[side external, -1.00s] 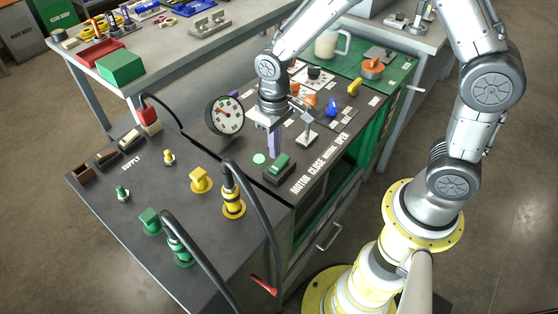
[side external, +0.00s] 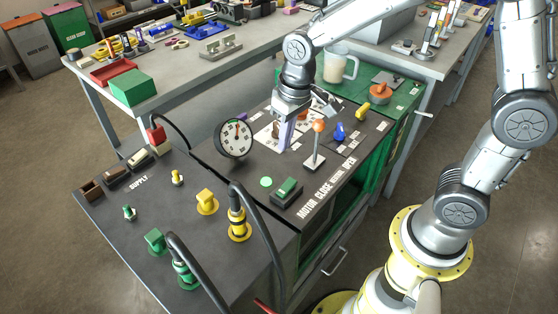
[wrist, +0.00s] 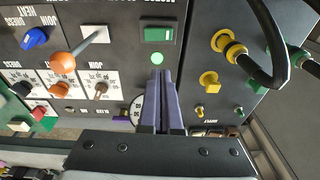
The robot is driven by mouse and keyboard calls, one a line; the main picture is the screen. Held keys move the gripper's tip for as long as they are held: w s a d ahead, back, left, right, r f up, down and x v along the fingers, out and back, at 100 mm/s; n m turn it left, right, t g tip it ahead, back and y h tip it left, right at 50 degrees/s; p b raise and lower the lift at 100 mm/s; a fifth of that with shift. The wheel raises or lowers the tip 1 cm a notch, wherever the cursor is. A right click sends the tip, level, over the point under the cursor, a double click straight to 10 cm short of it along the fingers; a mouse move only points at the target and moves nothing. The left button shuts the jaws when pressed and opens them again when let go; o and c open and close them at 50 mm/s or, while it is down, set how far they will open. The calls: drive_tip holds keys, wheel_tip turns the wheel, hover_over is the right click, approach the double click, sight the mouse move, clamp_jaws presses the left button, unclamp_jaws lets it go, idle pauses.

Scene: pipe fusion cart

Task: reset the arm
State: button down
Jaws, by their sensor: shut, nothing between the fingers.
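My gripper (side external: 284,146) is shut and empty. In the side view it points down over the dark panel of the cart (side external: 232,262), behind the green rocker switch (side external: 287,188) and left of the orange-knobbed lever (side external: 318,126). In the wrist view its purple fingers (wrist: 162,76) lie together, with the lit green lamp (wrist: 157,58) and the green switch (wrist: 159,35) beyond their tips. The lever (wrist: 62,60) stands off to the left there. The fingers look clear of the controls, though their height above the panel is hard to judge.
A round gauge (side external: 234,138) stands up left of my gripper. A blue knob (side external: 340,132) and a yellow handle (side external: 363,110) are to the right. Black hoses (side external: 262,217) arch over the front. A mug (side external: 338,65) stands behind.

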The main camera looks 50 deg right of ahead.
drive_tip(key=s+d+r+t, duration=0.2)
drive_tip(key=s+d+r, duration=0.15)
drive_tip(key=r, duration=0.45)
drive_tip(key=s+d+r+t, duration=0.2)
drive_tip(key=s, duration=1.3)
drive_tip(key=shift+n, duration=0.3)
